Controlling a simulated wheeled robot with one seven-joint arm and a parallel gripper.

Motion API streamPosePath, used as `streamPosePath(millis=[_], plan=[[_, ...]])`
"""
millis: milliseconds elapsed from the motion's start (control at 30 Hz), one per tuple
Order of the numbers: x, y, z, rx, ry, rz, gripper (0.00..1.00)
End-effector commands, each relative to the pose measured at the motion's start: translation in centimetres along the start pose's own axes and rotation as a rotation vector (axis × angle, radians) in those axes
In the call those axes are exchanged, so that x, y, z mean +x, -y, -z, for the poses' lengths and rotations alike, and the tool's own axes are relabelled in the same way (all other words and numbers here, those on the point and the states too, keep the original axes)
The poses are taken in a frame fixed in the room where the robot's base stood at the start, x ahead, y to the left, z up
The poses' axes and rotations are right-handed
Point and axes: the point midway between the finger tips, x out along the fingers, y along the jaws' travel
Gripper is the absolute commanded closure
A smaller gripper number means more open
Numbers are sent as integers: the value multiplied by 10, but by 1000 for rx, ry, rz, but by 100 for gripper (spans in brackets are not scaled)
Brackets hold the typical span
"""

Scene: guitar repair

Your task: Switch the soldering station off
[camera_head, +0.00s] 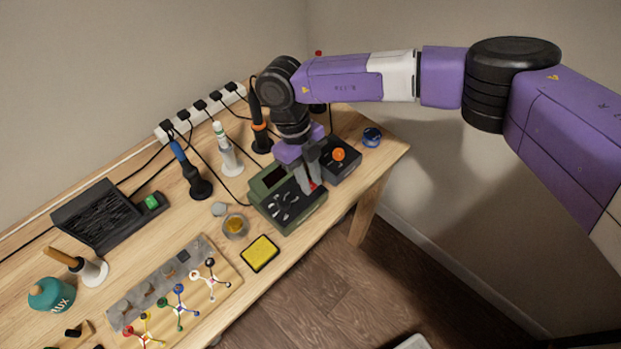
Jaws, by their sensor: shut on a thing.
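A green box with a dark front panel (285,210), with several small silver controls, stands near the table's front right edge. A dark box with an orange knob (338,154) stands just behind it to the right. Which of the two is the soldering station I cannot tell for sure. My gripper (309,187) points down over the right end of the green box's panel, its fingers shut on a small red part there that looks like a switch. The fingers hide most of the red part, so its position cannot be read.
Tools in stands, a blue-handled one (188,170), a white one (226,150) and an orange-black one (260,135), rise behind the green box. A yellow sponge (260,253) and a small cup (235,226) lie left of it. A blue roll (372,137) sits at right.

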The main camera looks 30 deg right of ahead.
Motion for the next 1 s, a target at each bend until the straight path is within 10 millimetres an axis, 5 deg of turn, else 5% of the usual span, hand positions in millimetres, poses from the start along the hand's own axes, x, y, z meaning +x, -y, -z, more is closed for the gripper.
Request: streamPosePath(millis=[100, 133, 233, 633, 1000], plan=[[0, 1, 0, 1, 1, 1, 100], [0, 1, 0, 1, 1, 1, 72], [0, 1, 0, 1, 1, 1, 56], [-7, 1, -1, 1, 3, 1, 56], [-63, 1, -1, 2, 3, 2, 56]])
